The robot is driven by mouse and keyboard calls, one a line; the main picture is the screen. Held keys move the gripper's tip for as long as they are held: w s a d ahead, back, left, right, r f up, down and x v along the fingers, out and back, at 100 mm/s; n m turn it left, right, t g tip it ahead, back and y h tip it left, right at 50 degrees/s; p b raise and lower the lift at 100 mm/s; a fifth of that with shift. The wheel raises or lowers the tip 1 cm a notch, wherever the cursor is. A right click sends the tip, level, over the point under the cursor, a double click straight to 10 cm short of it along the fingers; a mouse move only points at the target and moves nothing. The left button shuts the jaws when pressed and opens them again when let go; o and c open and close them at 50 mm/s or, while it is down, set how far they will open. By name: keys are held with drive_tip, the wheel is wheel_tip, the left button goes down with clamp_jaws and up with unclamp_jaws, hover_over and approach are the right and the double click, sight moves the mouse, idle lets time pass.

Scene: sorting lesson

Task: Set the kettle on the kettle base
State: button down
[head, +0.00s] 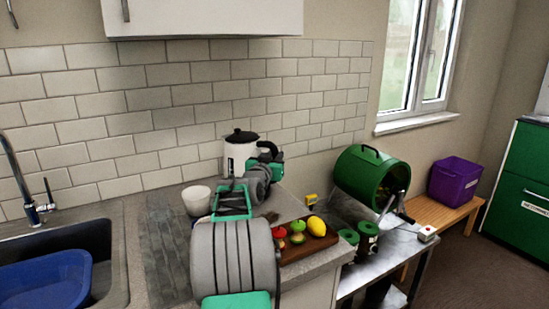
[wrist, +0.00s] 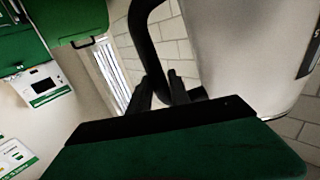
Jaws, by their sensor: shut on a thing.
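The kettle (head: 238,158) is white with a black lid and stands upright in the head view, near the tiled wall at the back of the counter. My gripper (head: 268,152) is at its right side, shut on its black handle. In the wrist view the pale kettle body (wrist: 245,50) fills the upper right, and the dark fingers of my gripper (wrist: 162,88) close on the lower part of the black handle (wrist: 143,35). My arm hides the kettle's underside, so I cannot tell whether it touches anything below. I cannot make out the kettle base.
A white bowl (head: 196,200) stands left of my arm. A wooden board (head: 318,247) with fruit lies to the right. Further right are green canisters (head: 367,238), a green drum (head: 368,178) and a purple bin (head: 455,182). A sink with a blue tub (head: 45,280) is at left.

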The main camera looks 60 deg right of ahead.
drive_tip(key=c, duration=1.5)
unclamp_jaws()
drive_tip(key=shift+a+f, duration=0.1)
drive_tip(key=shift+f, duration=0.55)
drive_tip(key=b+v, duration=0.7)
drive_tip(key=v, duration=0.4)
drive_tip(key=shift+r+b, duration=0.3)
drive_tip(key=shift+b, duration=0.1)
